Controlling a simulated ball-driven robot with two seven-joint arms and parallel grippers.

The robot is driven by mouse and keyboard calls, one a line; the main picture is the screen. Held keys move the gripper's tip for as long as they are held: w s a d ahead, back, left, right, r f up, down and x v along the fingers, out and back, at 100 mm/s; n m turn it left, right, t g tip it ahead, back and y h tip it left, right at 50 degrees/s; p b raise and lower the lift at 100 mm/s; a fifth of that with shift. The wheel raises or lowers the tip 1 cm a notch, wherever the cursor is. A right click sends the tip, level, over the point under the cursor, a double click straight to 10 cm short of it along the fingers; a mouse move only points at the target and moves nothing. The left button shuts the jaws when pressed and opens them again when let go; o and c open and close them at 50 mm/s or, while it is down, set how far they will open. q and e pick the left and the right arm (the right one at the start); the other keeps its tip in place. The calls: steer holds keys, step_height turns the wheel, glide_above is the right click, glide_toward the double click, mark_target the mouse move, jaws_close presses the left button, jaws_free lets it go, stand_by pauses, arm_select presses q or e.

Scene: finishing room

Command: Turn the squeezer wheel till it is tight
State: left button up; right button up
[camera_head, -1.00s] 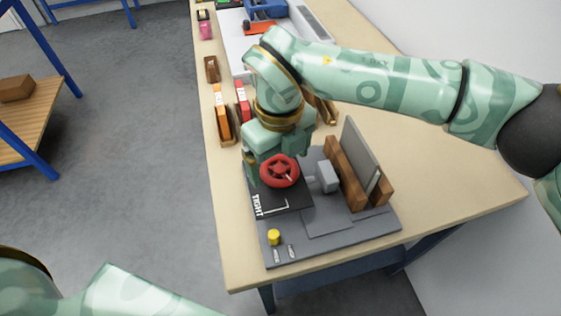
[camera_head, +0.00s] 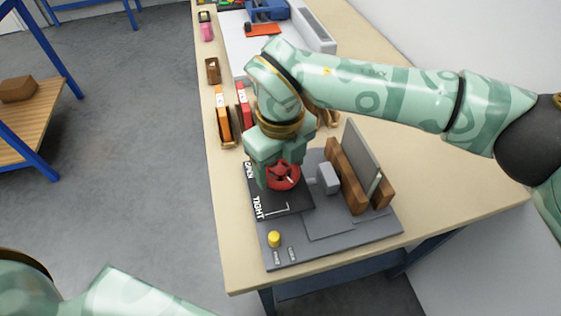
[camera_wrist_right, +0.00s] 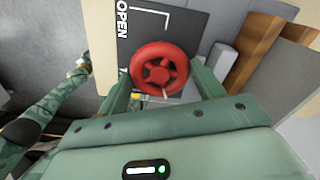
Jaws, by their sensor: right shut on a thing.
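The red squeezer wheel (camera_head: 283,176) sits over a black plate (camera_head: 290,201) marked OPEN and TIGHT on a grey base. My right gripper (camera_head: 274,172) is shut on the wheel from above. In the right wrist view the wheel (camera_wrist_right: 159,69) shows between the two fingers, with OPEN on the plate behind it. A light mark shows on the wheel. Beside it stand a grey block (camera_head: 327,178), brown wooden blocks (camera_head: 346,176) and a tilted grey panel (camera_head: 362,158). My left gripper is out of view; only part of my left arm shows at the lower left.
A yellow button (camera_head: 274,239) is at the base's near corner. Orange (camera_head: 223,121) and red (camera_head: 243,105) items stand in holders behind my gripper. The table (camera_head: 470,180) is bare to the right. A shelf with a brown box (camera_head: 17,89) is at the left.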

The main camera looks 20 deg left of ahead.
mark_target(280, 169)
stand_by(0.8)
steer(key=o, duration=1)
steer(key=shift+r, duration=0.15)
step_height(280, 169, up, 16)
steer(key=p, duration=0.3)
